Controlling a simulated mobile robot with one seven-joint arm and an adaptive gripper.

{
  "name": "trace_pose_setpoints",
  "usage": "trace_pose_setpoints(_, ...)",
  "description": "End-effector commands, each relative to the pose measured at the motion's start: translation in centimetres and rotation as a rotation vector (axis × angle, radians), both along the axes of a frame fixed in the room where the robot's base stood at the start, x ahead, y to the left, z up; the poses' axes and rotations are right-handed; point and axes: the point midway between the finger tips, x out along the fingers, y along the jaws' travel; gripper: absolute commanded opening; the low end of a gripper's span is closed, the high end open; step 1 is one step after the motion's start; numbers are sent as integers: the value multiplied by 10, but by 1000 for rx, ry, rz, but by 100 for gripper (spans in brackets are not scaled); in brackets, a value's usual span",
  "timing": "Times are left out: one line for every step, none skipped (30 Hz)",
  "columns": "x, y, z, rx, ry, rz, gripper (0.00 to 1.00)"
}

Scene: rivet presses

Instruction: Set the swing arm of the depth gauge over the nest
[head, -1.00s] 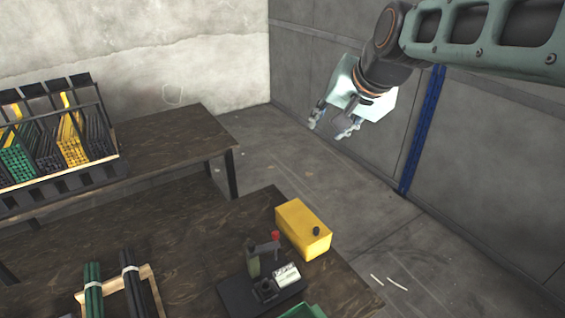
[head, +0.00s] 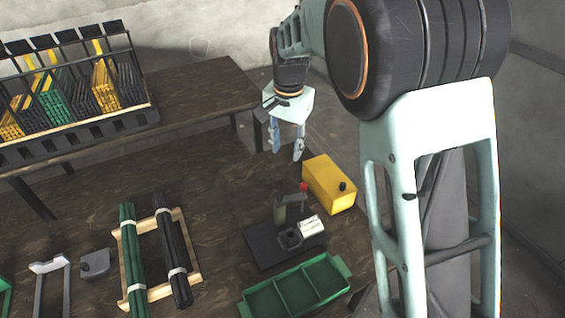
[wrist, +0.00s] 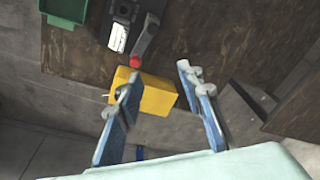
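The depth gauge stands on a dark base plate (head: 262,250) on the table in the head view. Its swing arm (head: 292,198) runs from an upright post (head: 280,213) out to a red knob (head: 303,187), pointing away from the nest. The nest (head: 289,238), a small black block with a hollow, sits on the plate in front of the post. The wrist view also shows the swing arm (wrist: 146,38) and red knob (wrist: 135,62). My gripper (head: 287,153) is open and empty, above and behind the gauge. Its spread fingers (wrist: 156,76) also show in the wrist view.
A yellow box (head: 327,184) with a black knob stands close behind the gauge, right of it. A green divided tray (head: 296,287) lies in front. Bundled rods (head: 133,260) in a wooden rack lie left.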

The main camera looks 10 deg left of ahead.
Motion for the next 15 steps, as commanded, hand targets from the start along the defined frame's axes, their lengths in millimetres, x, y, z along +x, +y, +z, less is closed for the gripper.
trace_pose_setpoints(-4,2,-14,-12,38,-12,34)
trace_pose_setpoints(-6,3,-20,-17,57,-18,34)
trace_pose_setpoints(-9,5,-27,-22,78,-24,34)
trace_pose_setpoints(-11,6,-31,-25,90,-28,34)
trace_pose_setpoints(-13,6,-35,-28,101,-31,34)
trace_pose_setpoints(-15,7,-38,-31,113,-35,34)
trace_pose_setpoints(-15,8,-41,-33,119,-37,34)
trace_pose_setpoints(-16,8,-43,-34,122,-39,34)
trace_pose_setpoints(-17,8,-46,-35,126,-40,34)
trace_pose_setpoints(-17,8,-49,-35,127,-40,34)
trace_pose_setpoints(-17,8,-53,-36,128,-40,34)
trace_pose_setpoints(-17,8,-58,-36,128,-40,34)
trace_pose_setpoints(-18,8,-63,-37,130,-40,34)
trace_pose_setpoints(-18,8,-68,-36,128,-39,34)
trace_pose_setpoints(-18,8,-75,-37,129,-39,34)
